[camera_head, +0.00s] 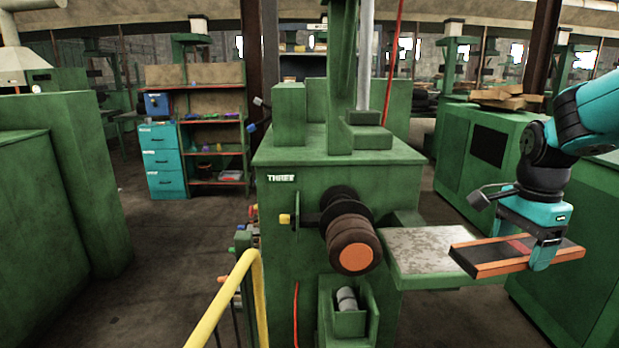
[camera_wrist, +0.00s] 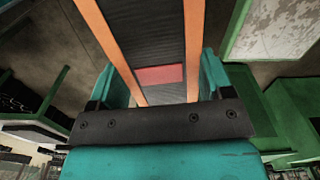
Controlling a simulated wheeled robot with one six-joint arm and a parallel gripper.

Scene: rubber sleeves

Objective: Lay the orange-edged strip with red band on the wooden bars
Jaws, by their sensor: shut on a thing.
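The orange-edged strip (camera_head: 490,262) is dark with orange edges and a red band near its middle. My gripper (camera_head: 540,248) is shut on it and holds it in the air, level with the right side of the green machine and close to the worn metal plate. In the wrist view the strip (camera_wrist: 150,45) runs up between the two teal fingers (camera_wrist: 165,85), with the red band (camera_wrist: 160,74) just beyond the gripper's dark bar.
A green machine marked THREE (camera_head: 330,165) stands in the middle, with a worn metal plate (camera_head: 425,248) at its right and a dark roller (camera_head: 350,235) in front. A yellow rail (camera_head: 225,295) is at the front. Floor at left is open.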

